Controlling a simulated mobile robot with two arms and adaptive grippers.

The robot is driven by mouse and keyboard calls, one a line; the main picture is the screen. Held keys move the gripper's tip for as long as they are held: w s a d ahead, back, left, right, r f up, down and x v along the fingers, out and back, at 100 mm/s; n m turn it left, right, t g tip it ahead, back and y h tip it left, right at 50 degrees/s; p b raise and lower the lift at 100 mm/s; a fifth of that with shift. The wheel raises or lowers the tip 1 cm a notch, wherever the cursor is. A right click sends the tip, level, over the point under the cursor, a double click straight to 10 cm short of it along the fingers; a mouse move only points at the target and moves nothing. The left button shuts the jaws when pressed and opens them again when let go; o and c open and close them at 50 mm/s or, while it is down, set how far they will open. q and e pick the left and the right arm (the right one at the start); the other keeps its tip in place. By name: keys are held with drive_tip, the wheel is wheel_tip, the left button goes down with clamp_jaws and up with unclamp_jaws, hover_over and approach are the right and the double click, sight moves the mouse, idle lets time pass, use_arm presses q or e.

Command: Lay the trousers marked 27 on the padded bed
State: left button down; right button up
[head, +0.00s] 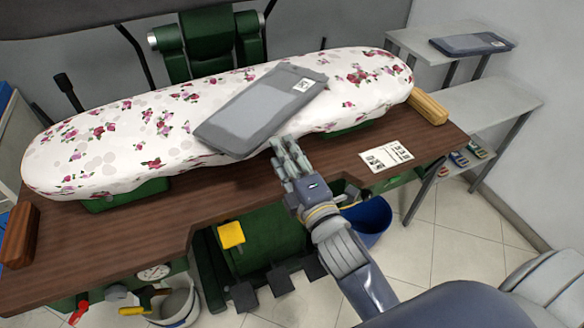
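Grey folded trousers (245,112) lie slantwise across the padded bed (110,150), which has a white cover with pink flowers. They carry a small white tag near their upper right end; its number is too small to read. Their lower left end reaches the bed's front edge. My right gripper (285,148) is just in front of the trousers and the bed edge, with its fingertips close to the cloth. I cannot tell whether they touch it or how far apart the fingers are. My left gripper is not in view.
Another dark folded garment (470,43) with a tag lies on the shelf at the right. A wooden table (90,240) carries the bed, a printed sheet (386,154), a yellowish block (428,107) and a brown block (20,235). A blue bucket (370,222) stands below.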

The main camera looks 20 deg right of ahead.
drive_tip(key=shift+s, duration=1.8)
